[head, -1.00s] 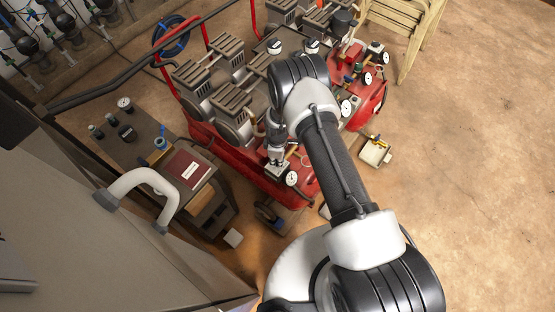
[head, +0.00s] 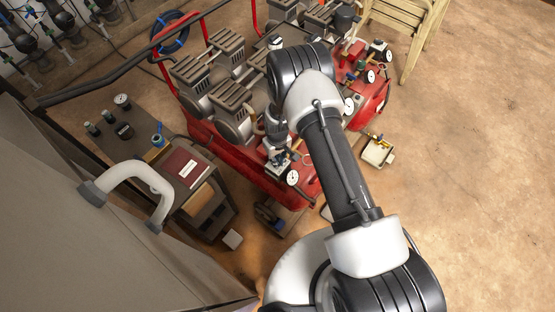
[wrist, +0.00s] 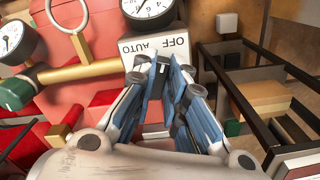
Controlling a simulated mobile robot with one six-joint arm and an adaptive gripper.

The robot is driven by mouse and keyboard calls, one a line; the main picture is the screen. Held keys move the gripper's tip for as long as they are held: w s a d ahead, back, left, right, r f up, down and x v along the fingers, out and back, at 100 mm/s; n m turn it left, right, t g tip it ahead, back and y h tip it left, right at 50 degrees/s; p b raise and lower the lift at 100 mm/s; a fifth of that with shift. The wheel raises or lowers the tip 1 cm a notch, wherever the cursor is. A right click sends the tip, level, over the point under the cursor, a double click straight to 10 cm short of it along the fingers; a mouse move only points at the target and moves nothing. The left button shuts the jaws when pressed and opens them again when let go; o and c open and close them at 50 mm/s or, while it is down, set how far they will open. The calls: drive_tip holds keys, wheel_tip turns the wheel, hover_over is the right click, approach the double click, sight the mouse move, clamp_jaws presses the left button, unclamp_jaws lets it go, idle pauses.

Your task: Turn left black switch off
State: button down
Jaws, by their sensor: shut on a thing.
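The left switch box is a pale box (wrist: 178,44) with OFF and AUTO printed on its top, mounted on the red compressor tank. In the head view the box (head: 280,171) sits at the tank's near end beside a gauge. My gripper (wrist: 162,62) has its blue-padded fingers closed down at the box's label face. It is shut on the black switch, which is mostly hidden between the fingertips, so its exact angle cannot be told. In the head view my gripper (head: 276,154) reaches down onto the box.
Pressure gauges (wrist: 18,42) and (wrist: 150,10), a brass pipe (wrist: 80,70) and a ring pull (wrist: 68,14) crowd the box. A dark side table (head: 133,150) with a red book (head: 187,167) stands left. A second red compressor is behind at right. Open floor (head: 480,150) lies right.

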drive_tip(key=shift+m, duration=0.6)
drive_tip(key=c, duration=1.6)
unclamp_jaws()
drive_tip(key=shift+r, duration=0.15)
wheel_tip(320, 180, up, 12)
